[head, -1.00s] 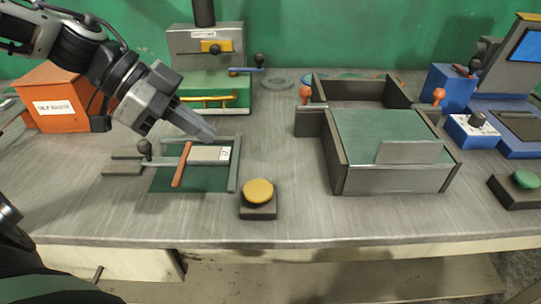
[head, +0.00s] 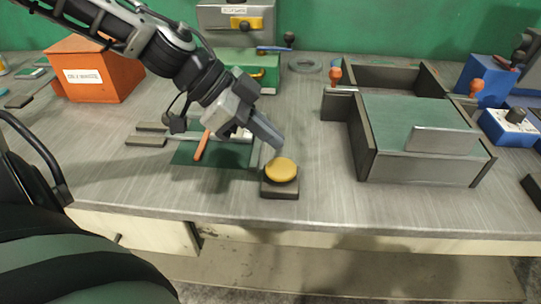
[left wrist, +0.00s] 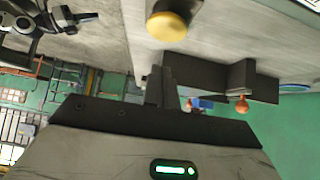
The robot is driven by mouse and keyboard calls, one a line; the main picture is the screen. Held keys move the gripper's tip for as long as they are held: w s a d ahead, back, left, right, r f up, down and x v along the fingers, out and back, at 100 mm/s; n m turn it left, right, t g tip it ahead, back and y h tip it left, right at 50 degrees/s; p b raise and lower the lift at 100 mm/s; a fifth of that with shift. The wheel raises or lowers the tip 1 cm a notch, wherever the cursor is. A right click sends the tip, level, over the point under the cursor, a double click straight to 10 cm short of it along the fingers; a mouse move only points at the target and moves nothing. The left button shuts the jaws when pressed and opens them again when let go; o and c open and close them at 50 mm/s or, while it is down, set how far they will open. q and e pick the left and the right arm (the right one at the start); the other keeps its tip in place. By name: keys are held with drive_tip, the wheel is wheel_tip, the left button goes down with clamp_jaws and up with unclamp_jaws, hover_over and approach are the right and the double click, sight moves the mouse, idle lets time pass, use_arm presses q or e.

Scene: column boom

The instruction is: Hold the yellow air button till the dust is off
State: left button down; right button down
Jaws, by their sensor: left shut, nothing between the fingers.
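The yellow button (head: 281,169) sits on a dark square base (head: 280,190) near the front edge of the bench. My left gripper (head: 279,146) is shut and empty, its fingertips just behind and above the button, with a small gap showing in the head view. The button (left wrist: 167,27) also shows at the top of the left wrist view, beyond my left fingers (left wrist: 158,85). A green fixture plate (head: 190,155) with a red-orange handle (head: 202,145) lies left of the button, partly hidden by my left gripper. I cannot make out any dust. My right gripper is not in view.
An orange box (head: 96,75) and a green machine (head: 250,65) stand at the back. The bench (head: 320,205) is clear around the button's front.

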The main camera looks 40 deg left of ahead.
sight(287, 166)
use_arm(q)
wheel_tip(287, 166, down, 4)
drive_tip(key=shift+w+d+f+b, duration=0.1)
drive_tip(key=shift+f+b, duration=0.05)
drive_tip(key=shift+b, duration=0.15)
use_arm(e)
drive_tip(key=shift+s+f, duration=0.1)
